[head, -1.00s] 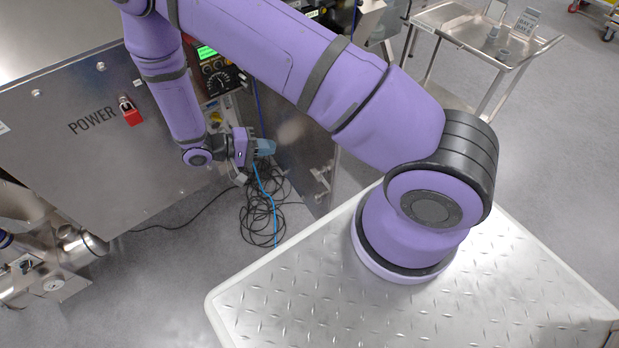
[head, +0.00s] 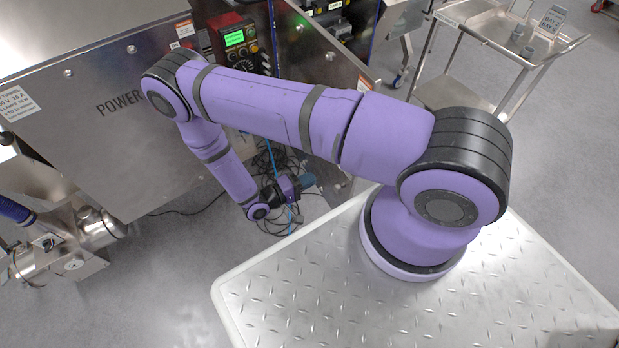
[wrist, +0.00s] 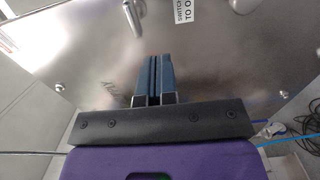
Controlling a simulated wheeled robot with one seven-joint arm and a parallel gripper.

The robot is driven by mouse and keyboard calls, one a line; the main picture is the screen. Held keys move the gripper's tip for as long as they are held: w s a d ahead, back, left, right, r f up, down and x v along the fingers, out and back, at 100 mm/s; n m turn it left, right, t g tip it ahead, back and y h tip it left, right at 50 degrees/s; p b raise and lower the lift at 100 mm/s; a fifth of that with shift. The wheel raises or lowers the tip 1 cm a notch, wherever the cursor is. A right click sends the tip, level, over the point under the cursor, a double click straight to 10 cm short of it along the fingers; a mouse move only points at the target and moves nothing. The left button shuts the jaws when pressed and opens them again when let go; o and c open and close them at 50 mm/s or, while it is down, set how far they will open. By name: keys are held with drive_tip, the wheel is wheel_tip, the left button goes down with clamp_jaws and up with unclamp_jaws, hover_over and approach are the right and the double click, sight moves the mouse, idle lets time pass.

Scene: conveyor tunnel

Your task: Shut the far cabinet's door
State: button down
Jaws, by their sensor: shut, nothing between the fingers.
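The far cabinet's door is most likely the steel panel (head: 322,62) right of the green-lit control box in the head view. It stands swung out, with a dark cabinet interior (head: 343,22) visible behind it. Its lower part is partly hidden by my arm. My gripper (head: 304,182) is low, between that door and my base, above dark cables. In the wrist view my blue fingers (wrist: 154,80) are closed together, pointing at a steel panel (wrist: 215,60) with a metal knob or handle (wrist: 133,18). I cannot tell whether they touch it.
A steel panel marked POWER (head: 60,140) stands at left, beside the control box (head: 236,42). Cables (head: 275,165) lie on the floor under my gripper. A steel trolley (head: 500,35) stands at the back right. The floor (head: 440,80) right of the door is open.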

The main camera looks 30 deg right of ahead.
drive_tip(key=d, duration=1.1)
drive_tip(key=shift+s, duration=0.4)
drive_tip(key=shift+d, duration=0.1)
